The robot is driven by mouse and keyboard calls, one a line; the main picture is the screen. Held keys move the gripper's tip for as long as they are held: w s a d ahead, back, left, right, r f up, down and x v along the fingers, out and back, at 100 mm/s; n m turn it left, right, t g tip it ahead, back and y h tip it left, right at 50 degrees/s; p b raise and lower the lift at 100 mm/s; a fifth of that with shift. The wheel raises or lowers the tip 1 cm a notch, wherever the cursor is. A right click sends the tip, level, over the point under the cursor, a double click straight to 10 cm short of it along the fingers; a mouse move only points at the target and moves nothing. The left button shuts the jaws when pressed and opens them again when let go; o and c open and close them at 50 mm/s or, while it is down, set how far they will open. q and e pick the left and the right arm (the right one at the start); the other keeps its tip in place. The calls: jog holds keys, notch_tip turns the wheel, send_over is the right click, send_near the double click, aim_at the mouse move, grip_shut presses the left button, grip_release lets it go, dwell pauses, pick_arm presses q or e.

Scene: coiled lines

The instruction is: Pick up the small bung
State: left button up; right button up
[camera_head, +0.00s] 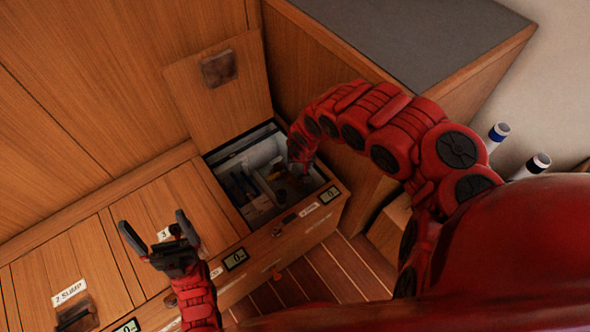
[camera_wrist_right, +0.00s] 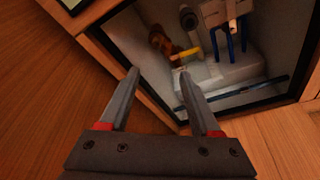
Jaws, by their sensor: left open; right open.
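My right gripper (camera_head: 299,168) reaches down at the open locker compartment (camera_head: 225,153); its fingers are hard to make out there. In the right wrist view the right gripper (camera_wrist_right: 158,76) is open and empty, its fingertips at the compartment's edge. Small orange-brown pieces (camera_wrist_right: 160,40) lie inside, ahead of the fingertips and apart from them. One may be the small bung, but I cannot tell which. A yellow piece (camera_wrist_right: 188,53) lies beside them. My left gripper (camera_head: 153,222) is open and empty above the closed lids at left.
The raised hatch lid (camera_head: 217,80) leans against the wood panel behind the compartment. Blue-legged items (camera_wrist_right: 230,40) and a white block (camera_wrist_right: 215,73) are also inside. A dark blue rod (camera_wrist_right: 235,91) lies along the near side. Closed lids marked with labels (camera_head: 70,291) extend left.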

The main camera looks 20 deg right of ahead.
jog(key=b, duration=0.8)
send_over(300, 178)
jog(key=s, duration=0.2)
notch_tip(300, 178, down, 12)
jog(key=shift+a+b+x, duration=0.2)
jog(key=shift+b+x, duration=1.15)
jog(key=shift+x, duration=0.95)
jog(key=shift+w, duration=0.15)
grip_shut()
